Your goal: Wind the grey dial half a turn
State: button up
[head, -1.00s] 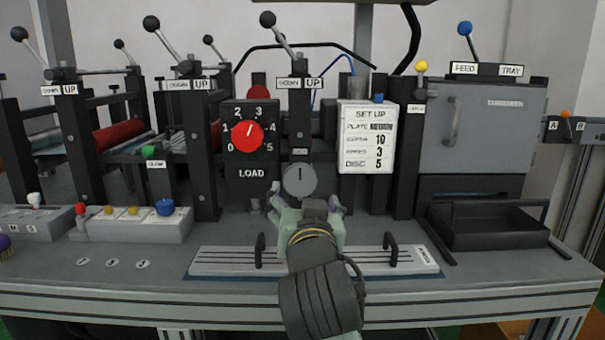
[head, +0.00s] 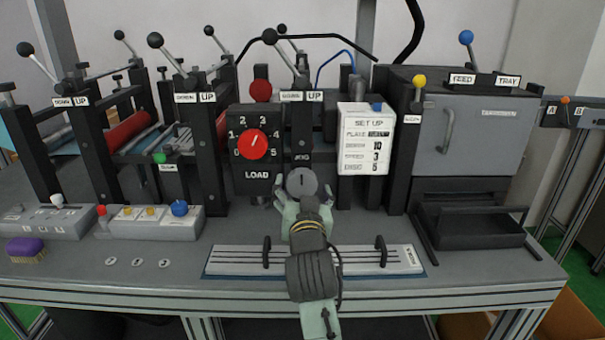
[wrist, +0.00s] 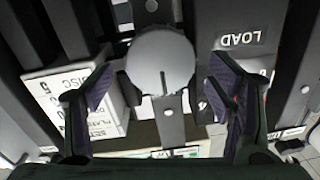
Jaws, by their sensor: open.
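The grey dial (head: 301,182) is a round knob with a dark pointer line, on the black post below the middle lever. It shows large in the wrist view (wrist: 160,62), with its line pointing toward the bottom of that picture. My gripper (head: 300,196) is in front of the dial, with its fingers spread. In the wrist view the open fingers (wrist: 163,92) stand to the left and right of the dial, with clear gaps, not touching it. In the head view my gripper covers the area below the dial.
The red LOAD dial (head: 252,145) is just left of the grey dial, and the white SET UP card (head: 366,140) is to the right. A handled plate (head: 340,262) lies below my arm. A black tray (head: 470,225) stands at the right.

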jog(key=shift+w+a, duration=0.1)
jog(key=shift+w, duration=1.1)
jog(key=shift+c, duration=0.4)
jog(key=c, duration=1)
